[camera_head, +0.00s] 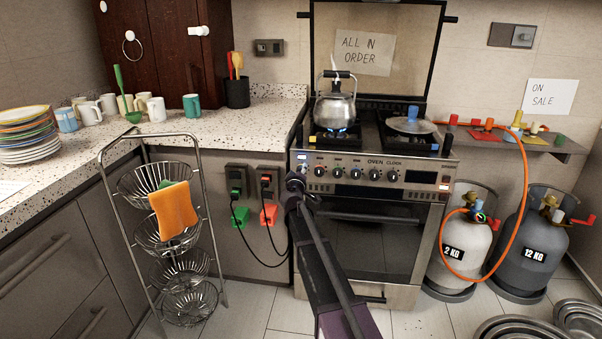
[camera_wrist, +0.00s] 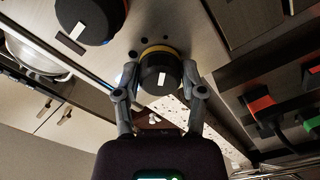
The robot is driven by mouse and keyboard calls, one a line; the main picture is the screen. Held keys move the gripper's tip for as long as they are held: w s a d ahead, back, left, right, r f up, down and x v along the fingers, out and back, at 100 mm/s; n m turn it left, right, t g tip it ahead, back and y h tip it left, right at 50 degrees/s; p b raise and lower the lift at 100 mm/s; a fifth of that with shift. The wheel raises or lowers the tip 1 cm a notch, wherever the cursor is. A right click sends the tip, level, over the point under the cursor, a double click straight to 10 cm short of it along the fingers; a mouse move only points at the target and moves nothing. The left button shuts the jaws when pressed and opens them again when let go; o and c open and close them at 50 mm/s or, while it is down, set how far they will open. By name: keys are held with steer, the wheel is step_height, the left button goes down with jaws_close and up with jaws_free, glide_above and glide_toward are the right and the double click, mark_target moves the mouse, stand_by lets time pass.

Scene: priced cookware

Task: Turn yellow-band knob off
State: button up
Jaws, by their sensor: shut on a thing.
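The yellow-band knob (camera_wrist: 161,76) is a black knob with a yellow ring at its base and a white mark on its face, in the middle of the wrist view. My gripper (camera_wrist: 159,88) has one finger on each side of it and is shut on it. In the head view my gripper (camera_head: 296,184) is at the left end of the stove's front panel and hides the knob there. The stove (camera_head: 370,242) has a kettle (camera_head: 335,108) on its left burner, over a blue flame, with steam rising.
Another knob (camera_wrist: 84,20), with an orange band, sits close beside the held one. More knobs (camera_head: 356,173) line the panel. The oven handle (camera_head: 372,217) runs below. Plugs with cables (camera_head: 266,183) hang at the left. A wire basket rack (camera_head: 172,240) stands farther left.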

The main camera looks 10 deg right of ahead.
steer(key=n, duration=0.6)
steer(key=shift+w+n, duration=0.1)
steer(key=shift+n, duration=0.2)
steer(key=n, duration=1.4)
steer(key=shift+n, duration=0.3)
steer(key=n, duration=0.6)
steer(key=shift+n, duration=0.3)
